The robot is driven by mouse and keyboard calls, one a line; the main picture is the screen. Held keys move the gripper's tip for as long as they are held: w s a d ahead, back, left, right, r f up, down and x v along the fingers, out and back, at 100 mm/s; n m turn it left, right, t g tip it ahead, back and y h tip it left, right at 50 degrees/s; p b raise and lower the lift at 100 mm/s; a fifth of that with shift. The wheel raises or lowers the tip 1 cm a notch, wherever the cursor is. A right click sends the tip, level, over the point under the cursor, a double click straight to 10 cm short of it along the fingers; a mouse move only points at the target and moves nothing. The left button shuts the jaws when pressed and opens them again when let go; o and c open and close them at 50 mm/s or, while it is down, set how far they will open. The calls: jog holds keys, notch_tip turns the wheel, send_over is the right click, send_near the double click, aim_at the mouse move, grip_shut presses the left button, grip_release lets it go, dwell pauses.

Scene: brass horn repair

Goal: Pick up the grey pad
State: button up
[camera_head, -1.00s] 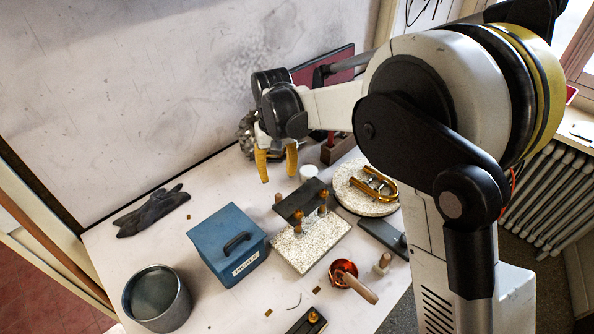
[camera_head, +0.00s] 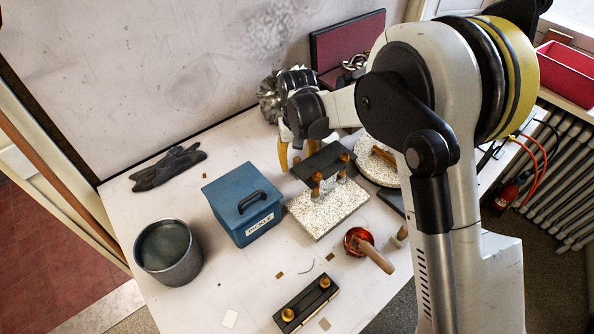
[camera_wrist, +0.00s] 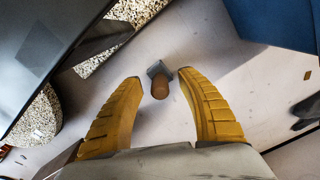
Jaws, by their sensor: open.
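In the wrist view a small grey square piece (camera_wrist: 158,69) with a brown cylindrical peg (camera_wrist: 160,88) lies between and just beyond my fingertips, apparently on the table. It is the likeliest grey pad, but I cannot be sure. My gripper (camera_wrist: 159,78) is open, with one yellow finger either side of the peg and nothing held. In the head view my gripper (camera_head: 298,156) is low behind the dark plate (camera_head: 322,160), and the small grey piece is hidden there. The dark plate also fills the upper left of the wrist view (camera_wrist: 45,25).
The speckled block (camera_head: 328,211) with brass knobs stands beside my gripper. The blue lidded box (camera_head: 226,205) is to its left.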

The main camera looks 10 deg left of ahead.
grip_shut()
jog(key=shift+r, duration=0.15)
